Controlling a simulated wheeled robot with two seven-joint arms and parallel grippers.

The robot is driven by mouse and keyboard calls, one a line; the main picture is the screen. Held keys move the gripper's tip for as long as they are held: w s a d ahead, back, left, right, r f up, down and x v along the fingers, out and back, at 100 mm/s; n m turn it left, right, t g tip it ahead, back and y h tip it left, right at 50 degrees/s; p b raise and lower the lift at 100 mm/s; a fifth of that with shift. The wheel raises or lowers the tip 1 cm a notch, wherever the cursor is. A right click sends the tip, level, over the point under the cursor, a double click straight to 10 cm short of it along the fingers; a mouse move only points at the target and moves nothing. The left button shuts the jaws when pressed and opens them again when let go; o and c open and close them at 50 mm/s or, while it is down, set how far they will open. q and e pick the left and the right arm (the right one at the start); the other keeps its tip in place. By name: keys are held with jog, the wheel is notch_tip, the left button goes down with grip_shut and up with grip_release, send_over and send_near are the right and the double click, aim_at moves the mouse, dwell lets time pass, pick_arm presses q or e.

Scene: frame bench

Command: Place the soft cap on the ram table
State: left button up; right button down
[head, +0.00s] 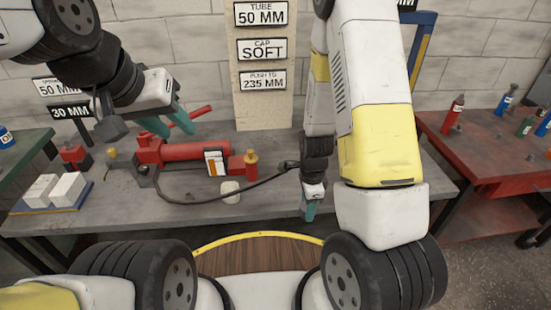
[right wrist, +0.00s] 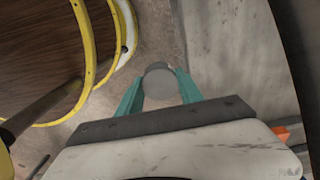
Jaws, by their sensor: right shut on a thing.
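My right gripper (head: 311,207) hangs at the front edge of the grey ram table (head: 120,212) in the head view. In the right wrist view my right gripper (right wrist: 160,92) is shut on a round grey piece, which looks like the soft cap (right wrist: 160,79). The cap cannot be made out in the head view. The red ram (head: 195,151) lies on the table with a black hose. My left gripper (head: 166,127) is open and empty above the left part of the ram. A sign (head: 262,49) behind reads "CAP SOFT".
A small white piece (head: 230,191) stands on the table in front of the ram. White blocks (head: 68,188) sit on a blue tray at the left. A red bench (head: 480,150) with bottles stands at the right. The table front is mostly clear.

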jog(key=w, duration=0.5)
jog(key=w+d+f, duration=0.1)
jog(key=w, duration=0.3)
jog(key=w+d, duration=0.1)
jog(key=w, duration=0.4)
jog(key=shift+w+d+f, duration=0.2)
jog(key=shift+w, duration=0.1)
jog(key=shift+w+f, duration=0.1)
jog(key=shift+f, duration=1.65)
jog(key=c, duration=0.8)
grip_release()
jog(key=shift+f, duration=0.1)
jog(key=shift+o, duration=0.2)
